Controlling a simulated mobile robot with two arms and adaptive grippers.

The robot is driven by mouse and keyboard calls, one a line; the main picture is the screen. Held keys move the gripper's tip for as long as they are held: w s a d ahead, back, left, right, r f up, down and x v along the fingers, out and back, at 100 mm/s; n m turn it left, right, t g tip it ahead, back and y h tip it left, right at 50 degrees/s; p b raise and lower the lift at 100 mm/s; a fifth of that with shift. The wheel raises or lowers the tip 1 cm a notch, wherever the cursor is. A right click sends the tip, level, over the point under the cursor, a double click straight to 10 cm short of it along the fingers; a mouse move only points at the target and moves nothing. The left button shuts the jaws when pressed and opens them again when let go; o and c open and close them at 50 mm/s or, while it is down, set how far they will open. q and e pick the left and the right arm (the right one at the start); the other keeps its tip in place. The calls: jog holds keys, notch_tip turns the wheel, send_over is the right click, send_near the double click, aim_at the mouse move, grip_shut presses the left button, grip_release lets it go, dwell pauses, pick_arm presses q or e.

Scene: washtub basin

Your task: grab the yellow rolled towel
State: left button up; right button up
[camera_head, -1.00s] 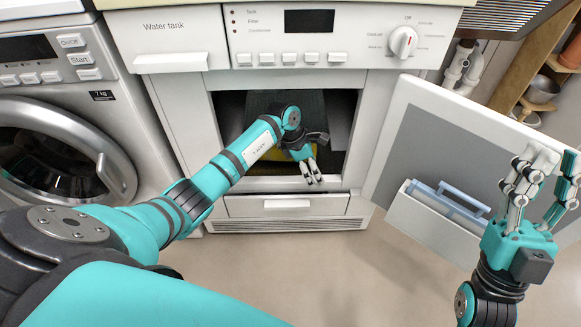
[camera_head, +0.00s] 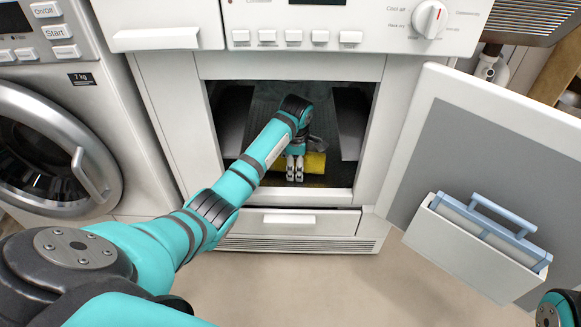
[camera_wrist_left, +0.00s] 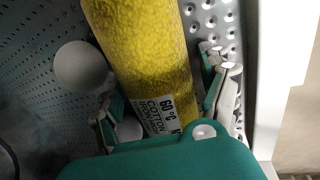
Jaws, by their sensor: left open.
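The yellow rolled towel (camera_head: 312,163) lies on the floor of the open dryer, partly hidden by my left gripper. In the left wrist view the towel (camera_wrist_left: 150,62) is large, with a white label reading 60°C cotton, and it runs between the open fingers. My left gripper (camera_head: 295,172) is inside the dryer opening, pointing down at the towel. In the left wrist view my left gripper (camera_wrist_left: 165,100) has fingers on both sides of the roll; whether they touch it I cannot tell. My right gripper is out of view; only a bit of that arm shows at the lower right.
The dryer's opening has a front sill (camera_head: 300,196) and side walls close around my left arm. Its open door (camera_head: 480,150) stands to the right, carrying a bin with a blue handle (camera_head: 502,216). A washing machine (camera_head: 55,130) stands at the left. The floor in front is clear.

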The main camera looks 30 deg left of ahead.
pick_arm(q)
jog(key=c, duration=0.9)
jog(key=shift+r, duration=0.1)
